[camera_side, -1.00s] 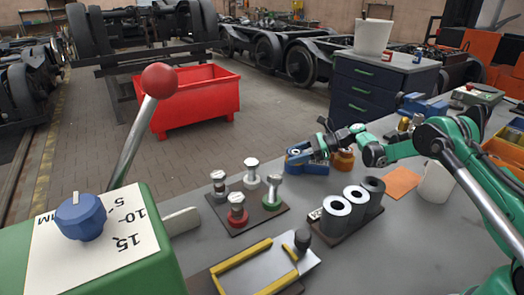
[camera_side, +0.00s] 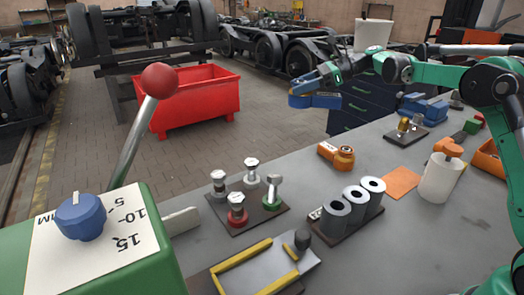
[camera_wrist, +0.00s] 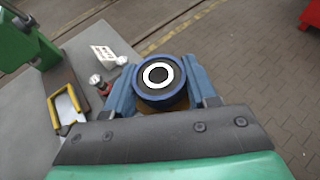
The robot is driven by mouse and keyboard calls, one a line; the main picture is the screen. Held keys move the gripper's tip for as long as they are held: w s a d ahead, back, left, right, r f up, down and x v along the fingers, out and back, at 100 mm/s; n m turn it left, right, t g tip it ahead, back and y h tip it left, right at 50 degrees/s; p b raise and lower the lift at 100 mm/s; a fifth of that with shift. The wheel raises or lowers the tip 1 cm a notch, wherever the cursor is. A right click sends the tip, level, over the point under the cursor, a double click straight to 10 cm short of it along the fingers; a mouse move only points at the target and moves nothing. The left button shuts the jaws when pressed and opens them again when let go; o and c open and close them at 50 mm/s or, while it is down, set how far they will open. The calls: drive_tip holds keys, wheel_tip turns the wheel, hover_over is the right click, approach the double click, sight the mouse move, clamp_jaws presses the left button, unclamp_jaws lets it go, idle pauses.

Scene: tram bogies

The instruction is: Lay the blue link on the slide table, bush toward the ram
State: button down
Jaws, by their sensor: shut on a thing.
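My gripper (camera_side: 318,84) is shut on the blue link (camera_side: 316,101) and holds it in the air, beyond the bench's far edge in the side view. In the wrist view the link's round eye shows a blue rim (camera_wrist: 163,103) around a dark bush with a white ring (camera_wrist: 156,76). The rest of the link is mostly hidden there. The slide table (camera_side: 262,270) is a grey plate with yellow rails and a dark knob, at the near edge; its rails also show in the wrist view (camera_wrist: 66,103). It carries no link. A grey bar, perhaps the ram (camera_side: 182,221), juts from the green press (camera_side: 125,255).
A base with several bolt-like parts (camera_side: 245,200) and a rack of grey cylinders (camera_side: 352,203) stand by the slide table. An orange link (camera_side: 337,156) lies behind them. A white tub (camera_side: 440,180) stands right. A red lever knob (camera_side: 159,80) rises left.

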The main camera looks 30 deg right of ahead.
drive_tip(key=s+a+r+n+g+y, duration=0.1)
drive_tip(key=s+a+r+n+g, duration=0.15)
drive_tip(key=a, duration=0.55)
drive_tip(key=n+g+y, duration=0.1)
drive_tip(key=n+g, duration=0.6)
drive_tip(key=g, duration=0.1)
hover_over(242, 282)
drive_tip(key=shift+m, duration=0.25)
wheel_tip(242, 282, down, 19)
drive_tip(key=shift+r, duration=0.15)
drive_tip(key=shift+c, duration=1.3)
unclamp_jaws()
